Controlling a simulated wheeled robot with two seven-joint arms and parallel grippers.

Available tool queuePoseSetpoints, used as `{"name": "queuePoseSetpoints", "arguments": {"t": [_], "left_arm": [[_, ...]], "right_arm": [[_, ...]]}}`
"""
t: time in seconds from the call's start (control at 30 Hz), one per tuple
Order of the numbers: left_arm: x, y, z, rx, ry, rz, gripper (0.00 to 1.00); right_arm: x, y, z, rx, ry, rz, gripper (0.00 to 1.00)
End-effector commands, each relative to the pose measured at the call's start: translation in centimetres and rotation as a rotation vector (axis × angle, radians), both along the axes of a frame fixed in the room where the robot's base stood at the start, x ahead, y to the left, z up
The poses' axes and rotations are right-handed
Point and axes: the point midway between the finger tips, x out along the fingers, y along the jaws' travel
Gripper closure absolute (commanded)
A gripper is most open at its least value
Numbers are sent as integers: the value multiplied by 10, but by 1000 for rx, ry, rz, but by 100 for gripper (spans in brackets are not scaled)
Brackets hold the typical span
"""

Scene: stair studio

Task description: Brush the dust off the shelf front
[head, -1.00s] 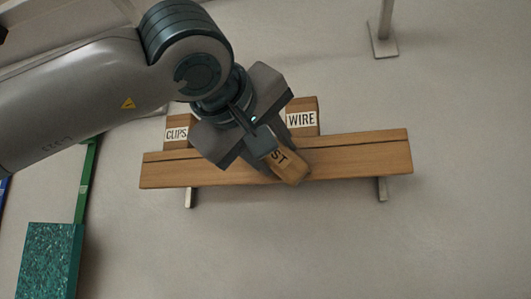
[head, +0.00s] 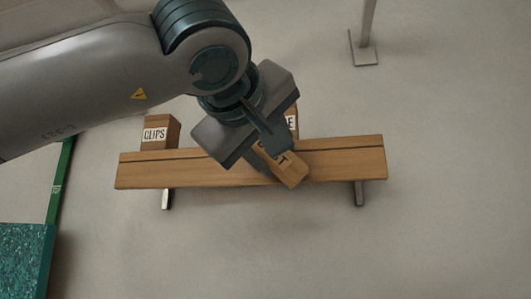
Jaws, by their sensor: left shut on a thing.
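The wooden shelf (head: 345,160) stands at the middle of the head view, a long plank with a dark line along its top and a plain front face. My left gripper (head: 266,158) is shut on a small wooden box (head: 292,174), tilted, with dark letters partly hidden by the fingers. The held box overlaps the shelf's middle in the picture; I cannot tell whether it touches the shelf. No brush shows, and I cannot make out dust on the shelf front. My right gripper is not in view.
A box labelled CLIPS (head: 157,133) stands at the shelf's back left. Another box (head: 292,121) behind my gripper is mostly hidden. A teal speckled block (head: 25,255) is at lower left. A metal post foot (head: 364,55) stands at upper right. The floor in front is clear.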

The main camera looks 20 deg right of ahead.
Motion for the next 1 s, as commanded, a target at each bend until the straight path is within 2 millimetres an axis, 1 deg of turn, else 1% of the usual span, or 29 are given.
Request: {"name": "queuePoseSetpoints", "arguments": {"t": [0.2, 0.37, 1.0], "left_arm": [[-8, -15, 0, 0, 0, 0, 84], [-12, -21, 0, 0, -1, 1, 84], [-11, -23, 0, 0, 1, 1, 84]], "right_arm": [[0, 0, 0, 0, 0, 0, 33], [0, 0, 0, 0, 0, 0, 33], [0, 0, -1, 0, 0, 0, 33]]}}
